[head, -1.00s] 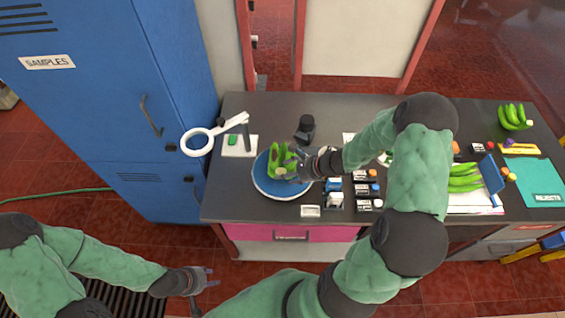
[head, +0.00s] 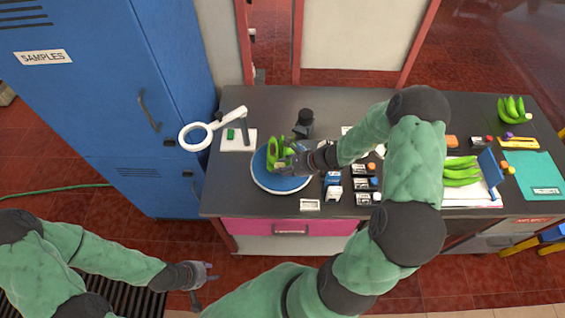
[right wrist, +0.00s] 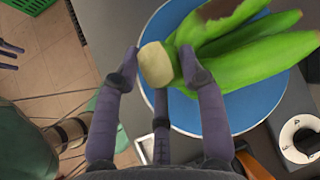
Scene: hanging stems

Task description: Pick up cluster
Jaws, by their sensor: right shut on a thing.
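A green banana cluster (head: 275,150) with a pale cut crown is over the round blue plate (head: 276,183) on the dark counter. In the right wrist view the cluster (right wrist: 245,45) fans to the right, with a brown patch on one banana. My right gripper (head: 292,162) is shut on its crown; in the right wrist view the fingers (right wrist: 158,62) sit on both sides of the crown. I cannot tell whether the cluster touches the plate. My left gripper (head: 211,272) is open and empty, low in front of the counter.
A ring magnifier (head: 197,136) stands left of the plate, and a dark object (head: 304,124) behind it. Small labelled boxes (head: 361,184) stand to the right. More green bananas (head: 460,172) lie further right, with another cluster (head: 513,108) behind. A blue locker (head: 95,100) borders the left.

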